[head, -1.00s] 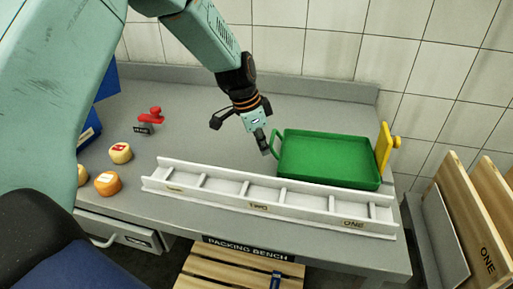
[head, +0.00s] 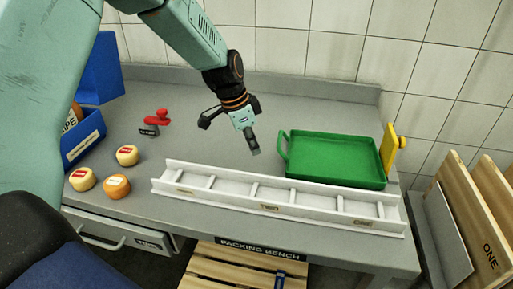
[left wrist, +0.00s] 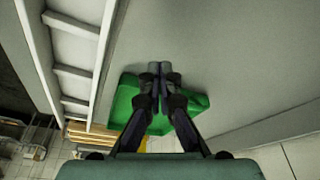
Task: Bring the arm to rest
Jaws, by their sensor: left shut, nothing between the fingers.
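My left arm comes in from the left in the head view. Its gripper (head: 255,149) is shut and empty above the grey bench (head: 310,104), to the left of the green tray (head: 335,178). The left wrist view shows the closed fingers (left wrist: 160,70) with the green tray (left wrist: 125,100) beyond them. My right gripper is not in view.
A white divided rack (head: 270,201) lies along the bench front. A yellow object (head: 389,146) stands right of the tray. Wooden boards (head: 466,205) stand at the right.

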